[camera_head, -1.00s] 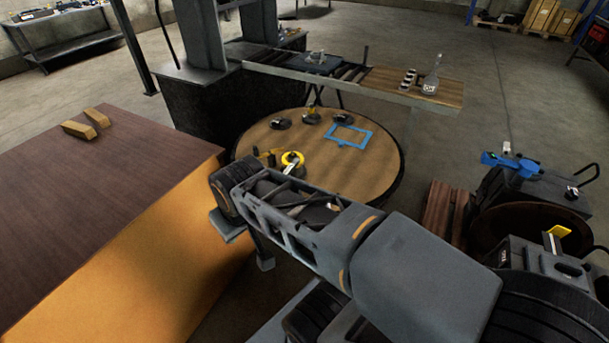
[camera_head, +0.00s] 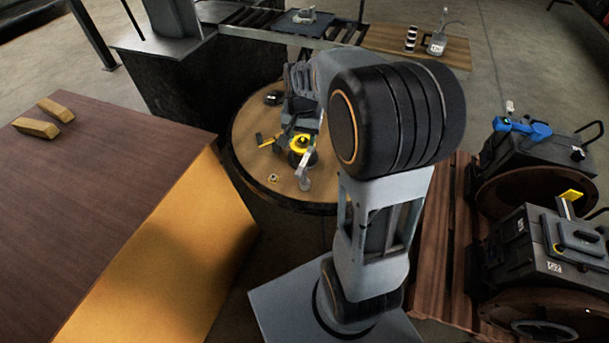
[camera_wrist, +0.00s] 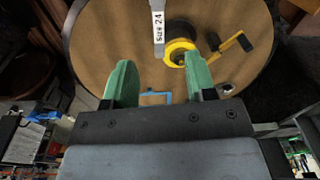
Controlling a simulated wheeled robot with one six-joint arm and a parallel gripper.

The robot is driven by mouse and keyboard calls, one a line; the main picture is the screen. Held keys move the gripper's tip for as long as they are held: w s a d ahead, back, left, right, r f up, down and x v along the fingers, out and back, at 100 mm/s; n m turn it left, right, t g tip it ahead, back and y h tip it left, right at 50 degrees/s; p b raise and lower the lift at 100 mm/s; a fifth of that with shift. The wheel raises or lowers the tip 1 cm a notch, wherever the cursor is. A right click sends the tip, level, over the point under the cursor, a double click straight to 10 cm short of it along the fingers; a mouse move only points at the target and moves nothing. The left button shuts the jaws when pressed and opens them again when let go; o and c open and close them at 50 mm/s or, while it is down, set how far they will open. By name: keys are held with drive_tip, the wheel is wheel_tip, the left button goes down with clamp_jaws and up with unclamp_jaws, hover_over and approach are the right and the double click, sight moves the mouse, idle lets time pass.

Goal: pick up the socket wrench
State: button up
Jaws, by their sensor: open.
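A grey socket wrench with a white "SIZE 24" label (camera_wrist: 158,27) shows at the top of the wrist view, over the round wooden table (camera_wrist: 112,38). In the head view the wrench (camera_head: 304,172) is near the table's front edge. My gripper (camera_wrist: 160,75) is open, its two green fingers spread apart with nothing between them. In the wrist view the wrench lies ahead of the fingertips, roughly in line with the gap. In the head view my arm hides much of the table and the fingertips are hard to make out.
A black spool with a yellow ring (camera_wrist: 178,52) sits close beside the wrench. A blue frame (camera_wrist: 152,94) is partly hidden. A brown-topped orange block (camera_head: 110,165) stands left of the table.

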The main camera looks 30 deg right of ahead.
sight(306, 158)
drive_tip(key=shift+m+g, duration=0.4)
drive_tip(key=shift+m, duration=0.4)
drive_tip(key=f, duration=0.1)
drive_tip(key=w+d+f, duration=0.2)
drive_tip(key=shift+w+d+f, duration=0.1)
drive_tip(key=shift+d+f, duration=0.1)
drive_tip(key=shift+f, duration=0.15)
wheel_tip(306, 158, down, 7)
drive_tip(key=shift+r, duration=0.15)
drive_tip(key=shift+a+f+p, duration=0.2)
drive_tip(key=shift+f+p, duration=0.3)
drive_tip(key=shift+f, duration=2.7)
drive_tip(key=shift+c, duration=0.3)
clamp_jaws()
